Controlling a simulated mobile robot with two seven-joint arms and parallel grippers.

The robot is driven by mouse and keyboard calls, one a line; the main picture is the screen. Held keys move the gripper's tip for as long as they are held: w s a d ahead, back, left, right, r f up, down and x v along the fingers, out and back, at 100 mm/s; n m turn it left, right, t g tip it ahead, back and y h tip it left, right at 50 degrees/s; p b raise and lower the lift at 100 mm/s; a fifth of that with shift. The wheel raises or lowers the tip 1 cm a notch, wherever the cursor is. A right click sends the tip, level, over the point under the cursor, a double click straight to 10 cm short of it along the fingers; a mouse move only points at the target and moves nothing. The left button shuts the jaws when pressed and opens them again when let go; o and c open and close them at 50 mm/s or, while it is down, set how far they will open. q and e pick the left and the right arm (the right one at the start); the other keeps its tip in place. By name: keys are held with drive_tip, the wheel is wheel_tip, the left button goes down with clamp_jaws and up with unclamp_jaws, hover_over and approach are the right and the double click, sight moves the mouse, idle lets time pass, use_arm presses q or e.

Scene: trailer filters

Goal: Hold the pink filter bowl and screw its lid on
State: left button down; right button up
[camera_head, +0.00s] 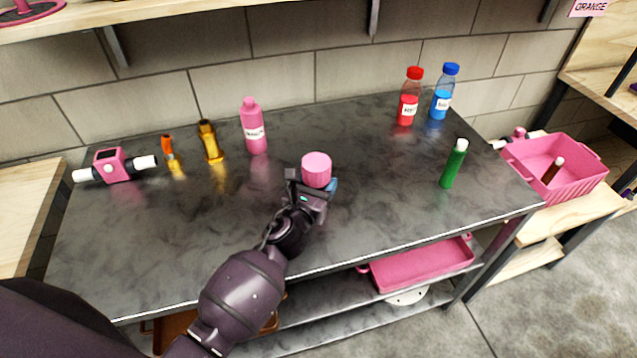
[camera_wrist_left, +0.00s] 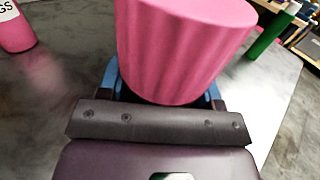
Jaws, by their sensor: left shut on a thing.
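The pink filter bowl (camera_head: 316,169) is a ribbed, rounded cup near the middle of the dark counter. It fills the upper middle of the left wrist view (camera_wrist_left: 183,45). My left gripper (camera_head: 313,188) reaches in from the front and is shut on the bowl, with blue finger parts at its sides. The bowl's lower part is partly hidden by the gripper, and I cannot tell whether it touches the counter. A pink housing with white pipe ends (camera_head: 109,166), possibly the lid, lies at the counter's left end, apart from the bowl. My right gripper is not in view.
A pink bottle (camera_head: 253,128), an amber piece (camera_head: 210,143) and an orange piece (camera_head: 170,155) stand at the back left. Red (camera_head: 408,98) and blue (camera_head: 443,93) bottles stand at the back right, a green bottle (camera_head: 453,165) nearer. A pink crate (camera_head: 556,176) is right.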

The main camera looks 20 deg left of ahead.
use_arm(q)
drive_tip(key=shift+f, duration=0.1)
drive_tip(key=shift+c, duration=1.5)
unclamp_jaws()
drive_tip(key=shift+s, duration=0.15)
drive_tip(key=shift+s+a, duration=0.2)
drive_tip(key=shift+s, duration=1.75)
drive_tip(key=shift+s+a, duration=0.25)
drive_tip(key=shift+s, duration=1.65)
drive_tip(key=shift+s+a, duration=0.2)
drive_tip(key=shift+s, duration=1.75)
